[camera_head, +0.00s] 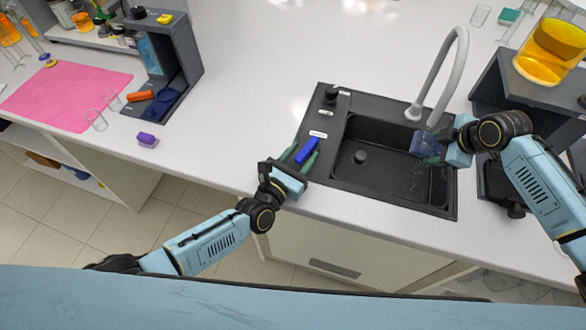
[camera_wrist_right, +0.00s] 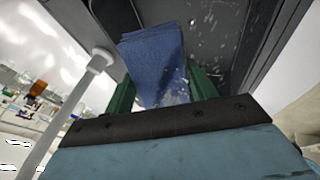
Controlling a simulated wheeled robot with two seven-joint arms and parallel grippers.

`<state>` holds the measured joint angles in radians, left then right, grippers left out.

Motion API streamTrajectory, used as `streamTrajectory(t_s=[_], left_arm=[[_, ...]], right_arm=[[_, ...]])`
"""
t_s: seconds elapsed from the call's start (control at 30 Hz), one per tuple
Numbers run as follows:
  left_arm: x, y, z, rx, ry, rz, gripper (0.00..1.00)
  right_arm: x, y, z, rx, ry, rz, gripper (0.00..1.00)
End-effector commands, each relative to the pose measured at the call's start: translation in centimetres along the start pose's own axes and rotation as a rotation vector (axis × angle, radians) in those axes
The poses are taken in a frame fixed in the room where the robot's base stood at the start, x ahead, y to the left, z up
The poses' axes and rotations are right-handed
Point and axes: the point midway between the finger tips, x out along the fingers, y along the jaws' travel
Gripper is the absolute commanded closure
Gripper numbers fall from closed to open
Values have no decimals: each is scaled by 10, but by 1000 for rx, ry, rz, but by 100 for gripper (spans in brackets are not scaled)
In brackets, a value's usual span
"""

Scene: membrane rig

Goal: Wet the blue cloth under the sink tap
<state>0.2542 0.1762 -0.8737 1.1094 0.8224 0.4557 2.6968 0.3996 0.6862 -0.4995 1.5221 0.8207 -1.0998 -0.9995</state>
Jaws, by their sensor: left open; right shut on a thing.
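The blue cloth (camera_head: 424,142) hangs over the right part of the black sink basin (camera_head: 375,185), just below the end of the grey tap (camera_head: 463,48). My right gripper (camera_head: 434,155) is shut on it. In the right wrist view the cloth (camera_wrist_right: 152,62) sits between the green fingers, and pale drop-like specks show on and around it. My left gripper (camera_head: 298,155) is open at the sink's left deck. Its green fingers are on either side of a bright blue block (camera_head: 307,150); whether they touch it is unclear.
A dark stand with an orange-filled beaker (camera_head: 548,55) is right of the tap. A pink mat (camera_head: 65,95), glass beakers, a purple block (camera_head: 148,140) and a dark apparatus (camera_head: 170,55) are at left. The counter between apparatus and sink is clear.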

Motion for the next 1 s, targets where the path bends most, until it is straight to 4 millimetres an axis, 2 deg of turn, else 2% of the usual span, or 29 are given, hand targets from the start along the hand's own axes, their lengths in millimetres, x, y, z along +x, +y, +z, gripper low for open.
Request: streamTrajectory(t_s=[0.4, 0.5, 0.7, 1.0], left_arm=[[-81, 0, -1, 0, 3, -1, 56], [-96, 1, -1, 0, 3, 0, 56], [-109, 1, 0, 0, 1, 0, 56], [-110, 0, 1, 0, 0, 0, 56]], right_arm=[[0, 0, 0, 0, 0, 0, 62], [0, 0, 0, 0, 0, 0, 62], [0, 0, 0, 0, 0, 0, 62], [0, 0, 0, 0, 0, 0, 62]])
